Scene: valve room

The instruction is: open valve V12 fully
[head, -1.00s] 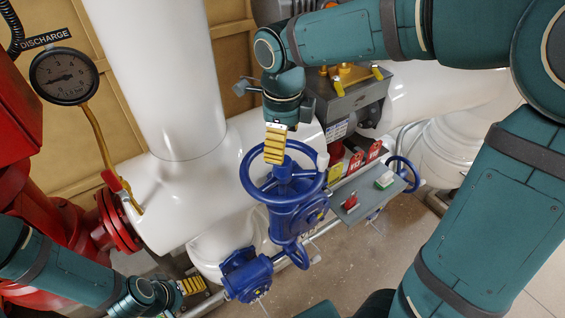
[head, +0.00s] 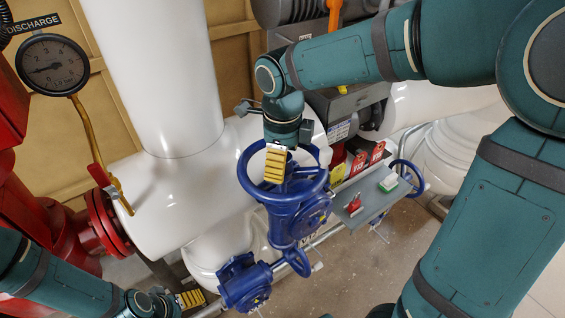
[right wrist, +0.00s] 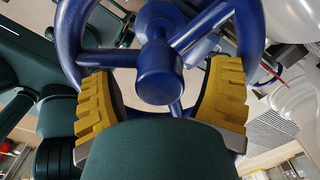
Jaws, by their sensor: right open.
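A blue valve with a round handwheel (head: 243,180) stands at the centre of the head view; lettering on its body is too small to read. My right gripper (head: 275,170) is over the wheel, fingers pointing down. In the right wrist view its yellow-padded fingers (right wrist: 160,95) are apart, on either side of the wheel's hub (right wrist: 158,72); spokes and rim (right wrist: 70,40) lie ahead. I cannot tell whether the pads touch the wheel. My left gripper (head: 190,299) is low at the left, partly hidden; its opening is unclear.
A grey shelf (head: 370,199) right of the wheel holds a red item (head: 354,205) and a green-and-white one (head: 387,183). Red tags (head: 359,165) hang behind it. A second blue handwheel (head: 418,180) is further right. White pipes (head: 160,80) and a pressure gauge (head: 52,65) stand left.

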